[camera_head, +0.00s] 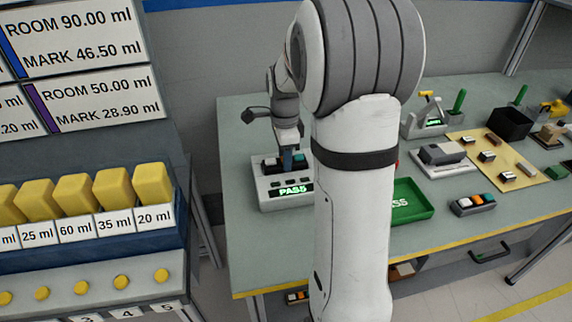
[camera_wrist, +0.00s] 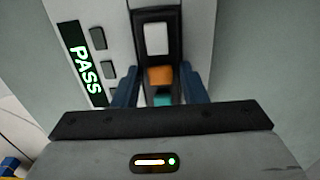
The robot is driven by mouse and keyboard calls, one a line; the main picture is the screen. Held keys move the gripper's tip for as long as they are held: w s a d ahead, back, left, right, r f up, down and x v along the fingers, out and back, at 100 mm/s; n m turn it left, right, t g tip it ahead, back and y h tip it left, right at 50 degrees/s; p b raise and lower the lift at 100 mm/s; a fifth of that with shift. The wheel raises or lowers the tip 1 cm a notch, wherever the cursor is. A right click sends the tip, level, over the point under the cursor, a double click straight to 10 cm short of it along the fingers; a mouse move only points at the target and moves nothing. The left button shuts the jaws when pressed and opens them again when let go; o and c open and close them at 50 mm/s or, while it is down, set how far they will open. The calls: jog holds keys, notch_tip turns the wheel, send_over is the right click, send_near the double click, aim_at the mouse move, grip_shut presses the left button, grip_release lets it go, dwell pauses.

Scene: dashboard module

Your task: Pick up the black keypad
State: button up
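A black keypad with white, orange and teal buttons (camera_wrist: 159,40) sits in the slot of a light tester (camera_head: 260,188) at the table's left; it also shows in the head view (camera_head: 270,162). The tester's display reads PASS in green. My gripper (camera_wrist: 159,72) is over the keypad, with one blue finger along each long side. I cannot tell whether the fingers press on it or leave a thin gap. My gripper also shows in the head view (camera_head: 290,160), covering part of the keypad. A second dark keypad with coloured buttons (camera_head: 472,204) lies on the table at right.
A green PASS tray (camera_head: 418,205) is partly hidden behind my arm. A pale fixture (camera_head: 445,158), a yellow mat with small parts (camera_head: 520,172) and a black bin (camera_head: 511,123) stand at right. A rack of yellow blocks (camera_head: 85,195) stands at left, apart from the table.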

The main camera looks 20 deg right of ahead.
jog(key=c, duration=0.6)
jog(key=shift+o, duration=0.2)
